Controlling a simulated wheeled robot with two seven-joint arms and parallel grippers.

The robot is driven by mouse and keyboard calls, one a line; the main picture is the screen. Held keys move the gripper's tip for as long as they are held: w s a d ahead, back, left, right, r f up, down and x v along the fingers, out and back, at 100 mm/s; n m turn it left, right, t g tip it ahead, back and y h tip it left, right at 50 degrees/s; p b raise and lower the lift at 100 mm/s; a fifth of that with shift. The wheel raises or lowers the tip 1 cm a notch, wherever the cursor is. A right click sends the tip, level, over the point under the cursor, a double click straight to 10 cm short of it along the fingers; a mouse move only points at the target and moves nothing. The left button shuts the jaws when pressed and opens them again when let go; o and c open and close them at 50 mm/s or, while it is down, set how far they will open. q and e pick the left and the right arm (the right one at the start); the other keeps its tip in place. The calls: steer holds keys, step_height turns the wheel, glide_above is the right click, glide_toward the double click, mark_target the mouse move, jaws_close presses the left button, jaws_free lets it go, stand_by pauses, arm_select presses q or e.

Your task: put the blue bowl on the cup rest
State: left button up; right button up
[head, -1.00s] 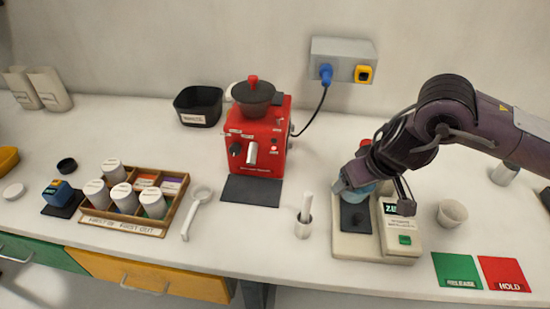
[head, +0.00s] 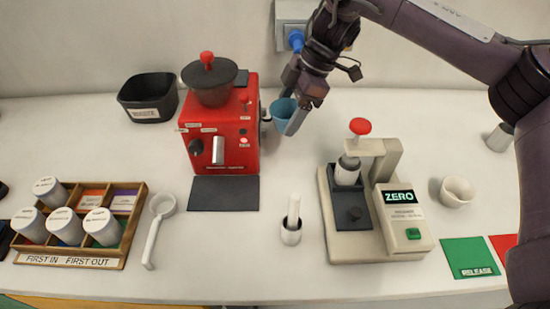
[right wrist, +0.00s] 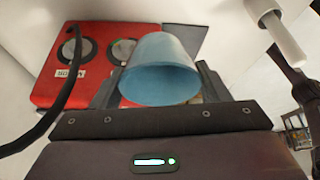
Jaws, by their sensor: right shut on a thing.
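The blue bowl (head: 283,108) is held in my right gripper (head: 293,112), above the counter just right of the red machine. In the right wrist view the bowl (right wrist: 160,70) sits between the two fingers, which are shut on it. A flat dark pad (head: 224,193) lies in front of the red machine (head: 222,130); it carries no readable label, so I cannot tell if it is the cup rest. The pad looks bare. My left gripper is not in view.
A scale (head: 405,220) with a red-topped press stands at right. A white spoon (head: 157,220), a canister tray (head: 115,235) and a black bin (head: 149,97) are at left. A wall socket box (head: 295,20) hangs behind.

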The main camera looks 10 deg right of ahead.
glide_toward(277, 171)
steer(key=shift+a+r, duration=0.15)
steer(key=shift+a, duration=0.3)
steer(key=shift+a+r, duration=0.2)
steer(key=shift+a, duration=0.3)
step_height(277, 171, down, 5)
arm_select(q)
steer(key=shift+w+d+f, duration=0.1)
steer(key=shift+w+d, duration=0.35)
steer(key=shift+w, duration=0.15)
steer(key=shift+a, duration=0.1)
arm_select(e)
steer(key=o, duration=1)
steer(key=shift+f, duration=0.1)
steer(key=shift+o, duration=0.2)
